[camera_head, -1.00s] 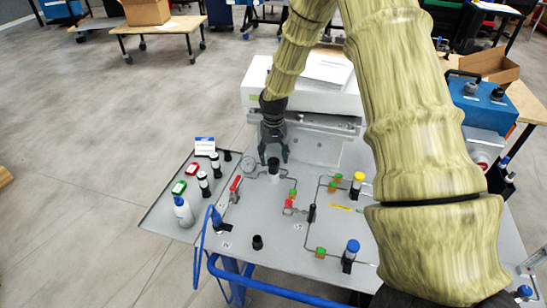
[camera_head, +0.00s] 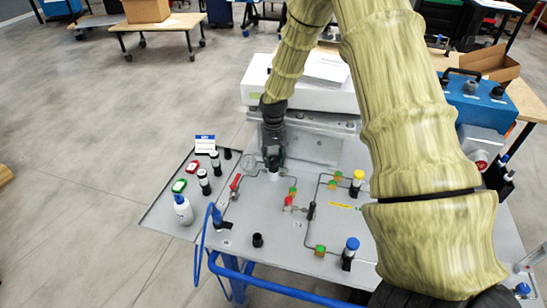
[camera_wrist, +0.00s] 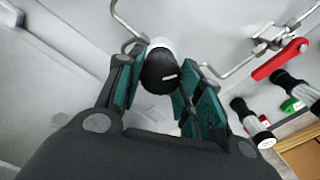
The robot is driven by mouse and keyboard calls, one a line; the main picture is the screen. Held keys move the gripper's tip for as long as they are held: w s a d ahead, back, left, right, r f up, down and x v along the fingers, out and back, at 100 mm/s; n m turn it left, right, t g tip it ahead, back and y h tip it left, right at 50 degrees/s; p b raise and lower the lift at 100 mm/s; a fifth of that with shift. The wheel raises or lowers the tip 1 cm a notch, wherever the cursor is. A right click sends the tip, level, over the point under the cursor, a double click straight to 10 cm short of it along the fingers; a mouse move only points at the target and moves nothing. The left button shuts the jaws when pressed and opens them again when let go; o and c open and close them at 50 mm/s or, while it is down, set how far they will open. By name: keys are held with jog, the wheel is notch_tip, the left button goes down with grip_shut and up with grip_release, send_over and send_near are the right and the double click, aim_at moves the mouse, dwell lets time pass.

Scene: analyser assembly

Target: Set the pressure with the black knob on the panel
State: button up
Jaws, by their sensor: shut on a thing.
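The black knob (camera_wrist: 158,72) sits on a white base and has a white mark on its top in the wrist view. It stands between the teal-padded fingers of my gripper (camera_wrist: 161,85), which is shut on it. In the head view my gripper (camera_head: 273,158) reaches down to the grey panel (camera_head: 270,215) near its back edge. There the fingers cover most of the knob, and only its pale base (camera_head: 274,175) shows below them.
A red-handled valve (camera_head: 235,183) is left and in front of the knob, with pipes around it. Yellow (camera_head: 358,180) and blue (camera_head: 352,248) capped fittings stand to the right. A white bottle (camera_head: 184,211) and black-and-white cylinders stand at left. A white box (camera_head: 320,92) is behind.

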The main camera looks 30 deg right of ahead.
aim_at(274, 158)
jog(key=shift+m, duration=1.4)
jog(key=o, duration=1)
notch_tip(274, 158, up, 12)
jog(key=shift+r, duration=0.15)
